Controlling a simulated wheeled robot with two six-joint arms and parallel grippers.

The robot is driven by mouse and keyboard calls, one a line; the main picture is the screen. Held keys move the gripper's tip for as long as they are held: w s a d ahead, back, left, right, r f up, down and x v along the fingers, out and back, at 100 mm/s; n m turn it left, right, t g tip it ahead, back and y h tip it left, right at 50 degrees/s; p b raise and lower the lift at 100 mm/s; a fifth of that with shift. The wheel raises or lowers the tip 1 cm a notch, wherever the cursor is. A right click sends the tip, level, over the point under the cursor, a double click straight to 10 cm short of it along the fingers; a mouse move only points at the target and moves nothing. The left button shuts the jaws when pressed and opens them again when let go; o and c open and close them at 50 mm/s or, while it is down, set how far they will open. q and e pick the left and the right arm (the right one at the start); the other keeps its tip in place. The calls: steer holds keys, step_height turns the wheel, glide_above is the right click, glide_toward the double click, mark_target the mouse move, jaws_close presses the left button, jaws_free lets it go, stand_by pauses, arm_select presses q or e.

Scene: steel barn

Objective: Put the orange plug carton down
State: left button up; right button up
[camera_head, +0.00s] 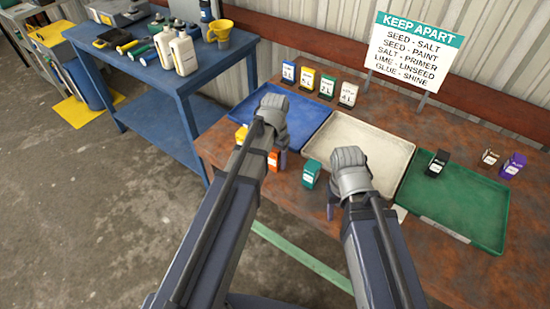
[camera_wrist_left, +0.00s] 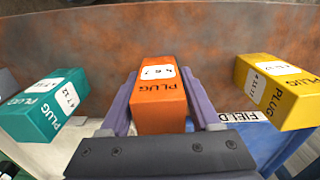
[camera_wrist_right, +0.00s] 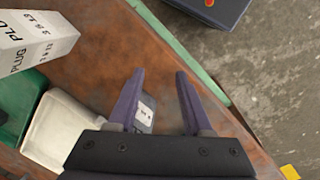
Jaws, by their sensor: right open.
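The orange plug carton (camera_wrist_left: 160,105) is between the purple fingers of my left gripper (camera_wrist_left: 158,80), which are shut on its sides. In the head view the orange carton (camera_head: 273,160) shows beside the left hand, low near the table's front edge. I cannot tell whether its base touches the table. A yellow plug carton (camera_wrist_left: 280,90) and a green plug carton (camera_wrist_left: 42,105) stand on either side of it. My right gripper (camera_wrist_right: 158,80) is open over the table's front strip; a grey item with a white label (camera_wrist_right: 145,112) shows beyond its left finger.
Blue (camera_head: 300,112), cream (camera_head: 385,145) and green (camera_head: 470,205) trays line the rusty table. A black carton (camera_head: 437,163) stands in the green tray. Several cartons stand behind the blue tray, near a KEEP APART sign (camera_head: 414,50). A white plug carton (camera_wrist_right: 35,42) is near my right gripper.

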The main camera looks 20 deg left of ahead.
arm_select(q)
jaws_close()
steer(key=shift+r, duration=0.1)
arm_select(e)
steer(key=shift+r, duration=0.1)
stand_by(0.3)
arm_select(q)
step_height(320, 180, up, 10)
steer(key=p, duration=1)
arm_select(e)
step_height(320, 180, up, 10)
